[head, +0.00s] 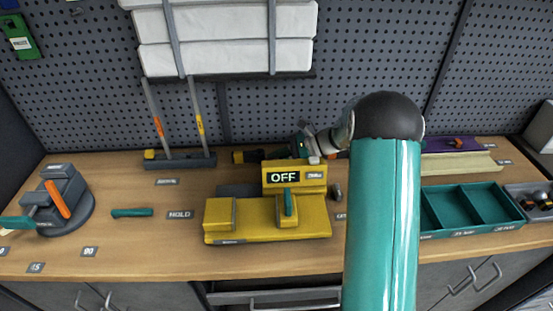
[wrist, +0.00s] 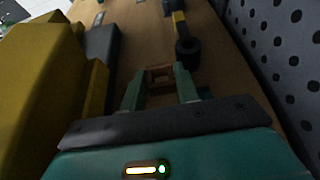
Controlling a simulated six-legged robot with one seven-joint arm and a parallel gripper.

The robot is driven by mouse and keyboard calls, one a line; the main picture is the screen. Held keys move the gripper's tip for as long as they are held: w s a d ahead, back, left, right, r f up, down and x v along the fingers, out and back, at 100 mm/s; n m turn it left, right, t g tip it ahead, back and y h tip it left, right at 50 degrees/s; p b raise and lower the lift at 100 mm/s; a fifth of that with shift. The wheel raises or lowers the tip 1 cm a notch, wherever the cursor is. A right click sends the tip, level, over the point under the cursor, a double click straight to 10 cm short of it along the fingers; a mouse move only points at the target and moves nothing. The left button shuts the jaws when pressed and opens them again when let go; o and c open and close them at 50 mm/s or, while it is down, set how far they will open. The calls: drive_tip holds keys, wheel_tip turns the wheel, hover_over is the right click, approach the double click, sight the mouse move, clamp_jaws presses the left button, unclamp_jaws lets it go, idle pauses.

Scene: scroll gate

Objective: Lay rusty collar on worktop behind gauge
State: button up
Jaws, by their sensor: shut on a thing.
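The rusty collar (wrist: 160,76) is a small brown, squared ring between my fingertips in the wrist view. My gripper (wrist: 160,84) is shut on it. The yellow gauge (head: 267,221), with a display reading OFF (head: 283,178), stands on the worktop (head: 120,258). In the head view, part of my gripper (head: 308,145) shows just behind the display, and the collar cannot be made out there. The gauge (wrist: 40,75) fills the left of the wrist view. The collar is over the strip of worktop behind it; whether it touches the wood I cannot tell.
A yellow-and-black tool (wrist: 184,38) lies ahead of my fingers. The pegboard (wrist: 285,45) is close on the right in the wrist view. A rack (head: 180,162) with upright tools stands left of the gauge, teal trays (head: 430,214) right.

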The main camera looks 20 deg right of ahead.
drive_tip(key=shift+s+f, duration=0.1)
drive_tip(key=shift+f, duration=0.3)
drive_tip(key=o, duration=1.1)
drive_tip(key=shift+f, duration=0.2)
drive_tip(key=shift+r, duration=0.35)
drive_tip(key=v, duration=0.8)
drive_tip(key=r+v, duration=0.1)
drive_tip(key=v, duration=0.3)
